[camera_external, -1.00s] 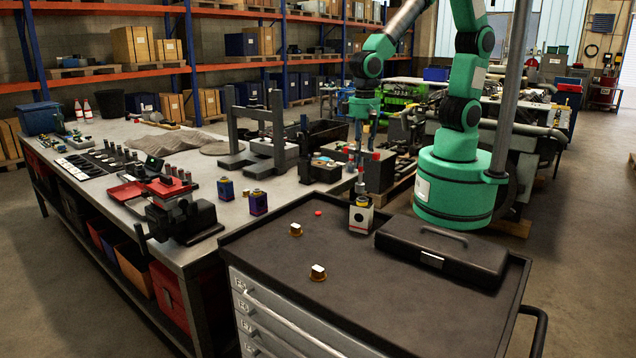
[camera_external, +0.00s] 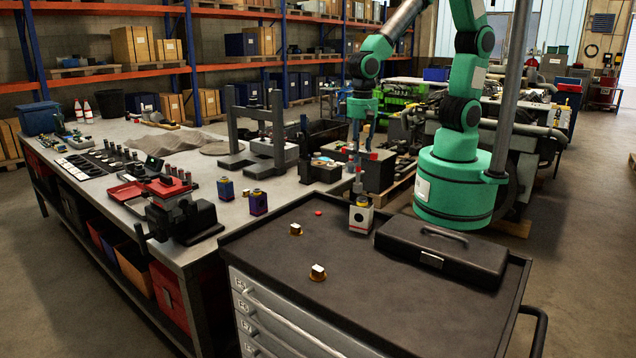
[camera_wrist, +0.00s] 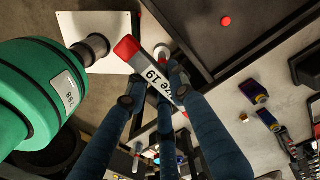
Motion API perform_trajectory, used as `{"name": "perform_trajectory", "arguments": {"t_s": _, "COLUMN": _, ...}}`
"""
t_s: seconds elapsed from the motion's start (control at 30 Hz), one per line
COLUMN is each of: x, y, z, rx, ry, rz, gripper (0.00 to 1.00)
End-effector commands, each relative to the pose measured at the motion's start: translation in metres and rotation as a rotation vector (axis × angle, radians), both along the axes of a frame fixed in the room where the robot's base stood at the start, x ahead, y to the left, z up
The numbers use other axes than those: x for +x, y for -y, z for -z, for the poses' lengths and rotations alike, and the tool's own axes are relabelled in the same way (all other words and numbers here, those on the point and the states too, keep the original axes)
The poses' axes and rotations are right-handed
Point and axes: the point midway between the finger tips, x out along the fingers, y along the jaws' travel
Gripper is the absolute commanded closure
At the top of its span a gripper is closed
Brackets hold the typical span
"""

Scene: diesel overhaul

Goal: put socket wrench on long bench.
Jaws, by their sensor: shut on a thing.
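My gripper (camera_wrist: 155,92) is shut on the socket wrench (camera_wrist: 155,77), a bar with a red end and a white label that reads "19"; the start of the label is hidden. The long bench (camera_external: 212,165) has a pale grey top and stands to the left of the cart. Its top also shows at the right of the wrist view (camera_wrist: 228,108), apart from the wrench.
The bench holds a vise (camera_external: 178,215), two small purple cans, a press frame and trays. Its middle has bare patches.

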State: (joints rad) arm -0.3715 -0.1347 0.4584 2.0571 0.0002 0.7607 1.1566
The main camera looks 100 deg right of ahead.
Motion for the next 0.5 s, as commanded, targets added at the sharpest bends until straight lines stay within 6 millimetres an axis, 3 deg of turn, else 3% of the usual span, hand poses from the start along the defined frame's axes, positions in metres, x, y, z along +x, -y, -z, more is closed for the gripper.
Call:
{"name": "perform_trajectory", "arguments": {"t_s": 0.27, "x": 0.027, "y": 0.032, "z": 0.012, "rx": 0.001, "ry": -0.001, "rz": 0.005, "gripper": 1.0}}
{"name": "perform_trajectory", "arguments": {"t_s": 0.5, "x": 0.059, "y": 0.08, "z": 0.028, "rx": 0.001, "ry": 0.0, "rz": 0.007, "gripper": 1.0}}
